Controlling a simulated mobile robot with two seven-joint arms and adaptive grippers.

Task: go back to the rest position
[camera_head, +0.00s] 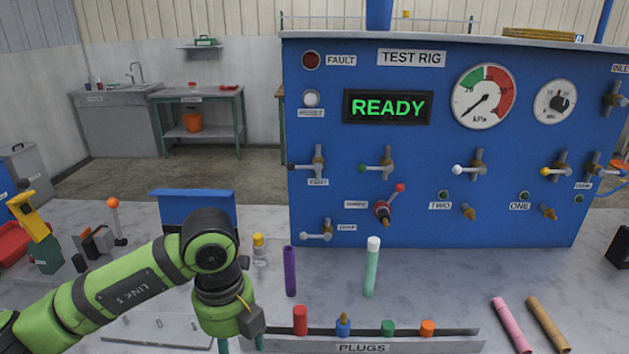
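My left arm (125,285), green with dark joints and marked LINK 5, reaches in from the lower left. Its elbow-like dark joint (210,240) is in front of the bench, and the wrist (222,305) points down near the left end of the plug rack. The fingers of my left gripper are not clearly visible at the bottom edge, so I cannot tell whether they are open or shut, or if they hold anything. My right arm and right gripper are not in view.
A plug rack (362,346) with colored plugs lies in front. A purple tube (290,272) and a mint tube (372,270) stand upright. Pink (512,325) and tan (548,323) tubes lie right.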

